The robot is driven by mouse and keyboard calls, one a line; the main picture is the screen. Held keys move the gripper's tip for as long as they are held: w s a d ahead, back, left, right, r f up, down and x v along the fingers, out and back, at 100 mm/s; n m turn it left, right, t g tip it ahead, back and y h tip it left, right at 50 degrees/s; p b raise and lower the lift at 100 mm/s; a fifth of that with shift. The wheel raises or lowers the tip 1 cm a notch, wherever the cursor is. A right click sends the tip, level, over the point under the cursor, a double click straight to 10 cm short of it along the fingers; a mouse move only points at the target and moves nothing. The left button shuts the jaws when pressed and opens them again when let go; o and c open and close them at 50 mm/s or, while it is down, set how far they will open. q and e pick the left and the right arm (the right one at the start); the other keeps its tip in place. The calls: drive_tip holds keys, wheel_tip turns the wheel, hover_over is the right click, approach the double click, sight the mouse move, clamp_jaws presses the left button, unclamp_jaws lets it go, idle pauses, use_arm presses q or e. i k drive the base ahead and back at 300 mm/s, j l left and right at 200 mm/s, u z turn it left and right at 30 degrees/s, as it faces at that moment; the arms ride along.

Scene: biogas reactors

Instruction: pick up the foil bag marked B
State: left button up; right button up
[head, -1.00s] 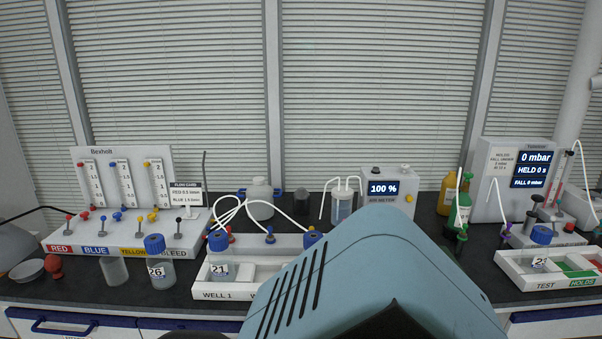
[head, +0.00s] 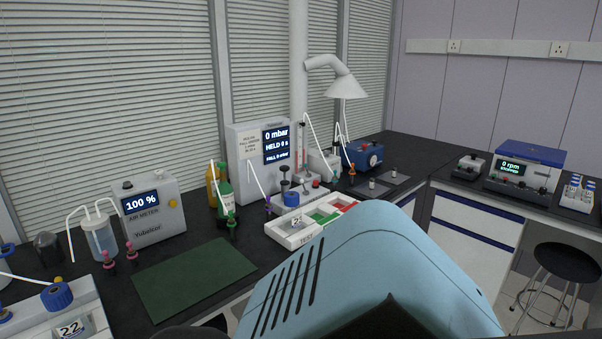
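I see no foil bag marked B in the head view. Neither of my grippers shows. A large pale blue part of my own body fills the bottom middle and hides part of the bench front and the floor behind it.
The dark bench holds an air meter (head: 155,209), a green mat (head: 194,278), a pressure unit (head: 258,160), a white test tray (head: 290,236) and a blue-lidded centrifuge (head: 524,170) on the right-hand bench. A black stool (head: 567,262) stands at the right. The green mat is bare.

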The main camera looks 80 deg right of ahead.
sight(393, 177)
drive_tip(key=k+l+z, duration=0.2)
drive_tip(key=z, duration=0.25)
drive_tip(key=k+l+z, duration=0.1)
drive_tip(key=l+z, duration=0.3)
drive_tip(key=k+l+z, duration=0.1)
drive_tip(key=l+z, duration=0.15)
drive_tip(key=l, duration=0.2)
drive_tip(key=l+z, duration=0.25)
drive_tip(key=l, duration=0.2)
drive_tip(key=l+z, duration=0.3)
drive_tip(key=l, duration=0.65)
drive_tip(key=l+z, duration=0.1)
drive_tip(key=l, duration=2.3)
